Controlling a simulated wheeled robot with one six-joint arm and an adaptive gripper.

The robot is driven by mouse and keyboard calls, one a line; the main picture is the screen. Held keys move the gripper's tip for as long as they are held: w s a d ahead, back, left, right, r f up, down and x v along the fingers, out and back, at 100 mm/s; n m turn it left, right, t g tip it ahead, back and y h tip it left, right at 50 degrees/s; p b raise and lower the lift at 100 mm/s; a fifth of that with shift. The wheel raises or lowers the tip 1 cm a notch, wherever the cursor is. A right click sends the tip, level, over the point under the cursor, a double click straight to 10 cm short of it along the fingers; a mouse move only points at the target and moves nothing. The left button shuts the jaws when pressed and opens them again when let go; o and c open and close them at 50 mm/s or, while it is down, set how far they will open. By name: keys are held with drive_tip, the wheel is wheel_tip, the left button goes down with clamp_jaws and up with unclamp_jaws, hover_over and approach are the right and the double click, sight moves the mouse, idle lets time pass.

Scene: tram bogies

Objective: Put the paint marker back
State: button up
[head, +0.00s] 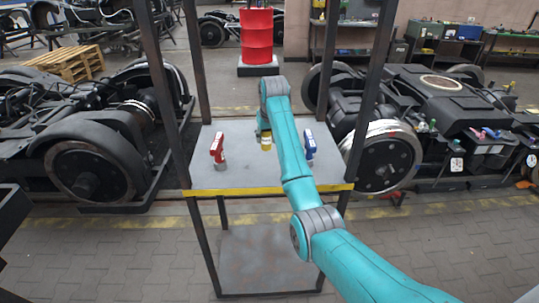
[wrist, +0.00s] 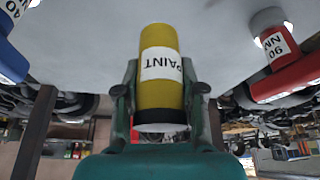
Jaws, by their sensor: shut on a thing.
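The paint marker is a yellow cylinder with a white label reading "PAINT" and a dark band with a pale end; it fills the middle of the wrist view (wrist: 160,96). My gripper (wrist: 161,88) is shut on it, with one finger on each side. My forearm hides part of the gripper there. I cannot tell whether the marker touches the top.
A red tool (head: 217,148) stands left on the stand and a blue tool (head: 309,145) right, both labelled. Dark posts rise at the stand's corners; a yellow strip (head: 262,189) edges its front. Bogies flank it. A red drum (head: 257,38) stands behind.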

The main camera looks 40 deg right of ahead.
sight(268, 142)
wheel_tip(268, 142, down, 8)
drive_tip(key=shift+r, duration=0.25)
drive_tip(key=o, duration=1.2)
drive_tip(key=shift+f, duration=0.1)
drive_tip(key=v, duration=1.2)
drive_tip(key=shift+w, duration=0.1)
